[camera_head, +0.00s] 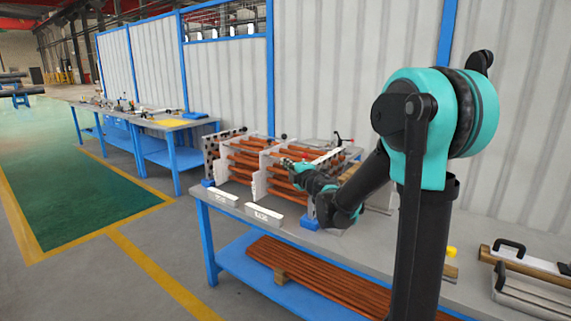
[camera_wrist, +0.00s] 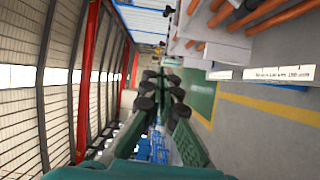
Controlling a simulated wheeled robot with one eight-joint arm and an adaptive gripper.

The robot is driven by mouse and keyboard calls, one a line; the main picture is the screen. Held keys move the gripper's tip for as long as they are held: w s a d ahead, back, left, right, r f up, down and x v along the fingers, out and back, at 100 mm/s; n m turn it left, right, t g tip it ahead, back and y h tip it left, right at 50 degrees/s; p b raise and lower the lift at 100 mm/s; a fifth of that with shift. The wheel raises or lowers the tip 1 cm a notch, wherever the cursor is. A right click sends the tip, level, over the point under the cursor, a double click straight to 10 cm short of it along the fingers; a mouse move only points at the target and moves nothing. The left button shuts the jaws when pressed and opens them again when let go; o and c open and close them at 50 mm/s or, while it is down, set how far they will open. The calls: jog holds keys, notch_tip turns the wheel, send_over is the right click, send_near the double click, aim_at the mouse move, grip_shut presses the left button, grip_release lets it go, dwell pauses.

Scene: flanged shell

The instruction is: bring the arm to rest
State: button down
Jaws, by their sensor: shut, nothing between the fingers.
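My arm reaches from the right of the head view over the workbench (camera_head: 375,245), bent at the elbow and pointing left. My gripper (camera_head: 289,164) is at the near side of the rack of copper-coloured tubes (camera_head: 240,165), and I cannot tell whether it touches the rack. In the wrist view my gripper (camera_wrist: 161,92) shows its two dark-padded fingers close together, shut and empty. White plates and tubes (camera_wrist: 218,18) lie to the right of the fingers there, apart from them in the picture.
Two small labelled blocks (camera_head: 223,196) stand at the bench's front edge. Loose tubes (camera_head: 310,277) lie on the lower shelf. A tray with handles (camera_head: 530,285) is at the right. Another blue bench (camera_head: 170,150) stands behind left. The floor (camera_head: 85,205) at left is clear.

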jog(key=s+d+f+m+t+h, duration=0.1)
jog(key=s+d+m+h, duration=0.3)
jog(key=d+m+h, duration=0.7)
jog(key=s+d+f+m+g, duration=0.4)
jog(key=s+d+f+m, duration=0.2)
jog(key=s+d+f, duration=0.4)
jog(key=s+a+f+m+g+y, duration=0.1)
jog(key=s+f+g, duration=0.3)
jog(key=s+f, duration=0.4)
jog(key=s+a+f+m+g+y, duration=0.1)
jog(key=s+f+m+g, duration=0.3)
jog(key=s, duration=1.1)
notch_tip(320, 180, down, 4)
jog(key=shift+s+a+r+m+g+y, duration=0.15)
jog(key=shift+s+m+g+y, duration=0.15)
jog(key=shift+g+y, duration=0.15)
